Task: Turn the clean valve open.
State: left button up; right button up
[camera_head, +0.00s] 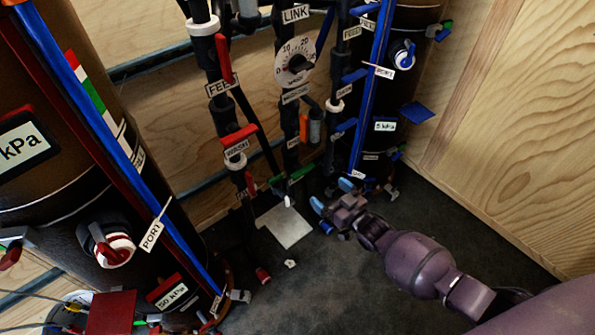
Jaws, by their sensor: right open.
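My right gripper (331,196) reaches in from the lower right, low over the dark floor near the foot of the right-hand column. Its blue-tipped fingers are apart, with nothing seen between them. No label that I can read says clean, so I cannot tell which valve is the clean one. Blue valve handles (354,76) sit on the pipes left of the right column, with another blue handle (346,125) lower down. A green handle (301,173) lies low on the middle pipe, left of and above the gripper. My left gripper is not in view.
Red handles (239,136) sit on the left pipes, marked feed and wash. A round dial (296,62) hangs on the middle pipe. Large brown columns stand left (60,215) and right (405,75). A grey plate (285,226) lies on the floor. The floor (330,295) at front is mostly clear.

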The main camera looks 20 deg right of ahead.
jog(key=b, duration=0.2)
send_near(305, 172)
jog(key=b+x, duration=0.2)
jog(key=x, duration=0.8)
jog(key=shift+w+a+f+b, duration=0.1)
jog(key=shift+w+f+b, duration=0.05)
jog(key=shift+w+b, duration=0.15)
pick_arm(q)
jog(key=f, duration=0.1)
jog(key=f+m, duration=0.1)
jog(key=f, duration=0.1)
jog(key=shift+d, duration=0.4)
pick_arm(e)
jog(key=shift+w, duration=0.15)
jog(key=c, duration=0.6)
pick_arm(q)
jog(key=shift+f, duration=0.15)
pick_arm(e)
jog(key=shift+o, duration=0.2)
